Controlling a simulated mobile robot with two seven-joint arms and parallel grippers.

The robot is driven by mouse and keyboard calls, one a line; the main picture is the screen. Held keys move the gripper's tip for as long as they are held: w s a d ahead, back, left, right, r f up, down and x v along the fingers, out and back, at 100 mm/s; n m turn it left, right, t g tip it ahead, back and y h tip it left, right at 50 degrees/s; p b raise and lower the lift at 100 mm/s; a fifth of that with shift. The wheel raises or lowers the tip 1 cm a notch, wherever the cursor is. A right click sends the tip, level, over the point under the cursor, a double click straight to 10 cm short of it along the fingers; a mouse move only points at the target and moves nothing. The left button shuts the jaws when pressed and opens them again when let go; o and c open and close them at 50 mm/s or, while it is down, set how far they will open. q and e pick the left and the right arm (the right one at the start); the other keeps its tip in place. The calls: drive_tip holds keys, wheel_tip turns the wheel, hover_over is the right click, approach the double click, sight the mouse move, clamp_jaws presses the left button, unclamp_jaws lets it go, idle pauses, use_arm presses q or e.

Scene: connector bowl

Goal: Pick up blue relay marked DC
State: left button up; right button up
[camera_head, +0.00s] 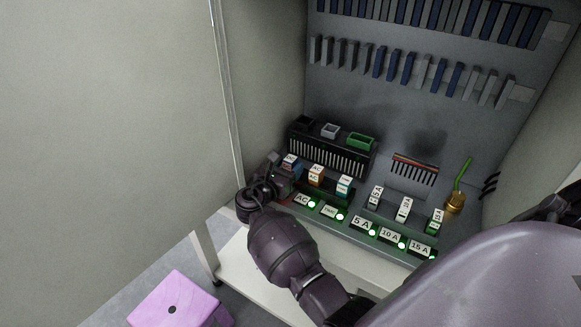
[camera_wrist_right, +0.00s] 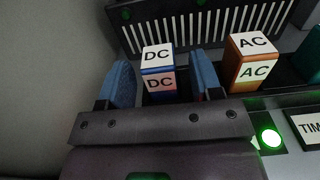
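The blue relay marked DC (camera_wrist_right: 158,58) stands upright in the right wrist view, with a white DC label on top and another DC label on its front. It also shows small in the head view (camera_head: 290,160), partly hidden by my gripper. My right gripper (camera_wrist_right: 162,82) is open, with one blue-padded finger on each side of the relay. Gaps show between the relay and both fingers, wider on the right. In the head view my right gripper (camera_head: 284,174) is at the left end of the relay row. My left gripper is not in view.
An orange AC relay (camera_wrist_right: 252,62) stands just right of the right finger; a teal-sided relay (camera_head: 344,186) follows. A black slotted block (camera_head: 327,152) rises behind. Labelled panels with green lights lie in front. The cabinet's left wall (camera_head: 268,95) is close. A pink stool (camera_head: 172,300) stands below.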

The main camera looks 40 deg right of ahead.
drive_tip(key=c, duration=0.9)
drive_tip(key=shift+r, duration=0.1)
